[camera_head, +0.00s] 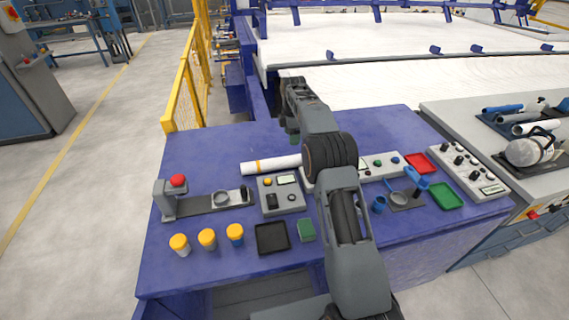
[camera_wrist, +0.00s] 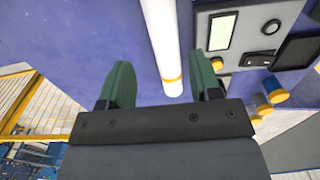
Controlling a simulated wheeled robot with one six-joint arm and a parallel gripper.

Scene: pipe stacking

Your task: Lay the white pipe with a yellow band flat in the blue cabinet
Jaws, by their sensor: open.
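The white pipe with a yellow band (camera_head: 272,165) lies on the blue cabinet top, behind a grey control box. In the wrist view the pipe (camera_wrist: 160,45) runs down between my fingers, with its yellow band near its end. My gripper (camera_wrist: 164,85) is open, with one green finger on each side of the pipe and apart from it.
The grey control box (camera_head: 281,195) stands close to the pipe; it also shows in the wrist view (camera_wrist: 240,30). Yellow-capped jars (camera_head: 207,239), a black tray (camera_head: 271,237) and a red-button device (camera_head: 170,195) crowd the front left. The back left of the top is clear.

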